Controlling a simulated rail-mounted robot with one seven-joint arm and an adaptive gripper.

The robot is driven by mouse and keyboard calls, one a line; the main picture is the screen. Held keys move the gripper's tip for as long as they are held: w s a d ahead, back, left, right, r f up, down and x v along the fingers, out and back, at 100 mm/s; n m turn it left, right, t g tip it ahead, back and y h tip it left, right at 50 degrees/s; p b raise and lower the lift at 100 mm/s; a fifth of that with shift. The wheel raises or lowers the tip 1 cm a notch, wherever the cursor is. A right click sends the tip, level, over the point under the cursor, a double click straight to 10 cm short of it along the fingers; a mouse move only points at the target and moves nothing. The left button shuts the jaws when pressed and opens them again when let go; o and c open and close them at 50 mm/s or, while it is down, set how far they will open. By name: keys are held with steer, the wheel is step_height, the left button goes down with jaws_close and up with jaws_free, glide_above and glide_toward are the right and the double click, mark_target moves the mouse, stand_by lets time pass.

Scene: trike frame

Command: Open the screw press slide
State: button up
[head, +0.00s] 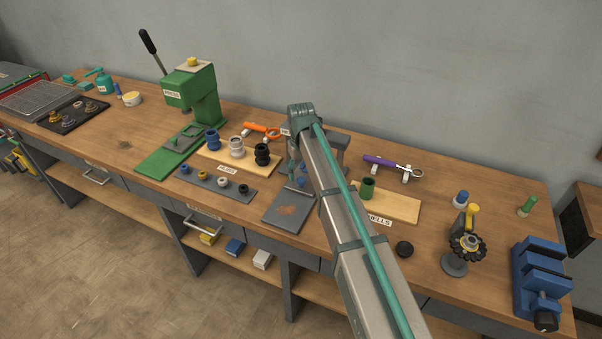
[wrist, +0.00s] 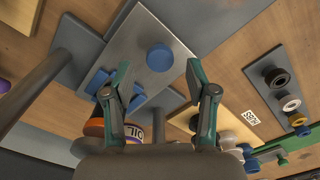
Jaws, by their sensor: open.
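The screw press (head: 338,141) is a grey machine near the middle of the bench, largely hidden behind my arm in the head view. In the wrist view a light grey plate (wrist: 140,35) carries a round blue knob or disc (wrist: 159,57), and dark grey press parts (wrist: 78,50) show at left. I cannot tell which plate is the slide. My gripper (wrist: 160,90) is open, its two fingers apart and empty, with the blue disc beyond and between them.
The green press (head: 205,95) stands to the left, with a wooden board (head: 210,160) of bushings and a grey strip (head: 215,185) of rings near it. A board with a green cup (head: 400,207) lies right of my arm. A blue vise (head: 540,280) is far right.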

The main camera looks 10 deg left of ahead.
steer(key=shift+f, duration=0.95)
jaws_close()
